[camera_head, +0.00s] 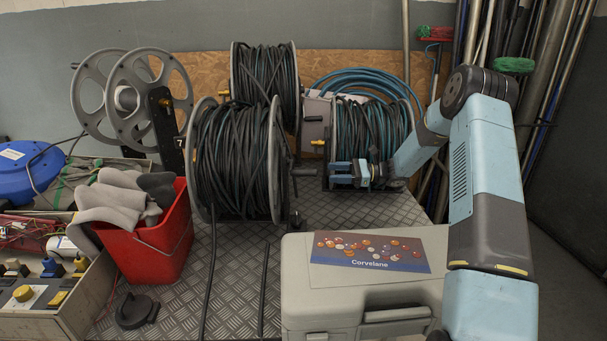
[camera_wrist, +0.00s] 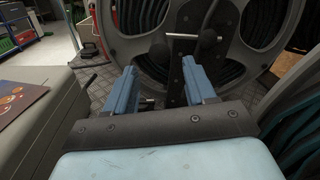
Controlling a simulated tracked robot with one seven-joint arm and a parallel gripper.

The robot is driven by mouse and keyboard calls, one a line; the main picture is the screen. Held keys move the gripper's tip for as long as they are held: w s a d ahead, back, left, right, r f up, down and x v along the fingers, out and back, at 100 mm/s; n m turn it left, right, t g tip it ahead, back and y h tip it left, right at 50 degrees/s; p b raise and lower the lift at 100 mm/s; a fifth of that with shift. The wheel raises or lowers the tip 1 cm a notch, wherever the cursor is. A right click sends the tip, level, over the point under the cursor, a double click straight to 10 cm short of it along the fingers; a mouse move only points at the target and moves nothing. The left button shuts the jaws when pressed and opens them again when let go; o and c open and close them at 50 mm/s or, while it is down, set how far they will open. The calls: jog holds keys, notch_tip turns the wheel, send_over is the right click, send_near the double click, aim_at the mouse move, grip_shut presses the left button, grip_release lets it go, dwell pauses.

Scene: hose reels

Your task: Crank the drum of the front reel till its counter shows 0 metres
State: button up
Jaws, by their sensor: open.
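The front reel (camera_head: 236,160) stands left of centre in the head view, wound with dark hose. A hose length (camera_head: 210,275) runs from it down over the tread-plate floor. A dark crank handle (camera_head: 303,171) sticks out from its right flange. My gripper (camera_head: 335,173) is open and empty, right of that handle, pointing left at the reel. In the wrist view my open gripper (camera_wrist: 160,66) faces the grey flange (camera_wrist: 121,47), with a black crank arm (camera_wrist: 190,82) and dark knob (camera_wrist: 208,41) beyond the fingertips. I cannot make out a counter reading.
A grey case (camera_head: 300,270) with a Corvelane leaflet (camera_head: 370,252) lies in front. A reel with blue hose (camera_head: 370,130) stands behind my gripper, and another full reel (camera_head: 265,72) at the back. A red bucket (camera_head: 150,245) and an empty reel (camera_head: 95,90) are left.

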aim_at(292, 172)
jog(key=a, duration=1.1)
jog(key=shift+w+a, duration=0.1)
jog(key=shift+w, duration=0.25)
grip_shut()
